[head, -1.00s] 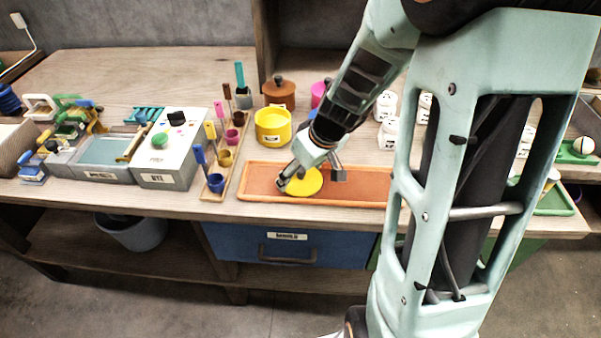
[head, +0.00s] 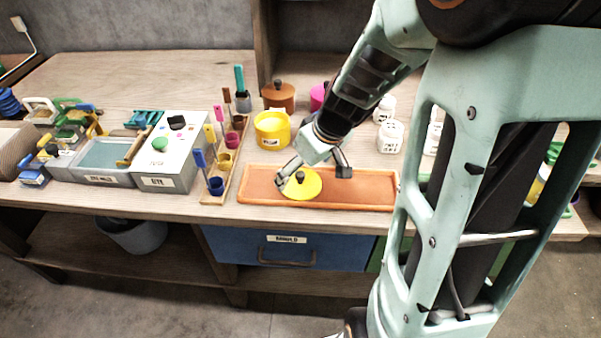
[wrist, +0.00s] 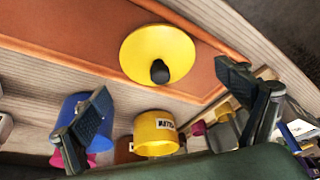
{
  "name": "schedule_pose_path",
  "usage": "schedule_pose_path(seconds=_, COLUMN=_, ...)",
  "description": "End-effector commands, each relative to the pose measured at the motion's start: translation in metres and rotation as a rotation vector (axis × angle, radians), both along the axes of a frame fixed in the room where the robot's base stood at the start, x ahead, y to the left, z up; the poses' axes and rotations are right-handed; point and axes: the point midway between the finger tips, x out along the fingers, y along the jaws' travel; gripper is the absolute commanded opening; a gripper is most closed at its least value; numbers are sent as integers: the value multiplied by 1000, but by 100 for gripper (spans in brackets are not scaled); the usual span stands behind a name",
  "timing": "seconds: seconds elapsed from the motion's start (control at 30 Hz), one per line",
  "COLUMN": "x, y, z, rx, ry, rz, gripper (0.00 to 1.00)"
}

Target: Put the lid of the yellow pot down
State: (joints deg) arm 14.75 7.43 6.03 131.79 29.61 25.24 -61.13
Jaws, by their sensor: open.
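The yellow lid (head: 303,186) with a dark knob lies on the orange tray (head: 358,190), near its left part. The lid also shows in the wrist view (wrist: 158,52), knob facing me. My gripper (head: 312,177) is open just above and behind the lid, with its fingers apart. In the wrist view its two fingers (wrist: 168,115) stand wide apart with nothing between them, and the knob is clear of both. The yellow pot (head: 272,129) stands uncovered behind the tray, and it also shows in the wrist view (wrist: 157,138).
A rack (head: 231,174) of coloured cups and brushes stands left of the tray. A brown lidded pot (head: 279,95) is behind the yellow pot. White jars (head: 390,137) stand to the right. The tray's right part is bare.

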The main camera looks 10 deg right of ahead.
Motion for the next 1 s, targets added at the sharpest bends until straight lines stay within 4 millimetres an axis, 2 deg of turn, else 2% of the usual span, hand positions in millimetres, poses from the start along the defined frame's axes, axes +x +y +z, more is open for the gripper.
schedule_pose_path(seconds=0.03, x=-3, y=-3, z=14, rx=-1, ry=-5, rz=-2, gripper=93)
schedule_pose_path(seconds=0.2, x=-15, y=-8, z=45, rx=-1, ry=-4, rz=0, gripper=93)
schedule_pose_path(seconds=0.43, x=-26, y=-14, z=74, rx=-1, ry=-3, rz=-1, gripper=93)
schedule_pose_path(seconds=0.63, x=-30, y=-16, z=82, rx=0, ry=0, rz=0, gripper=93)
schedule_pose_path(seconds=1.0, x=-30, y=-16, z=81, rx=-8, ry=2, rz=4, gripper=93)
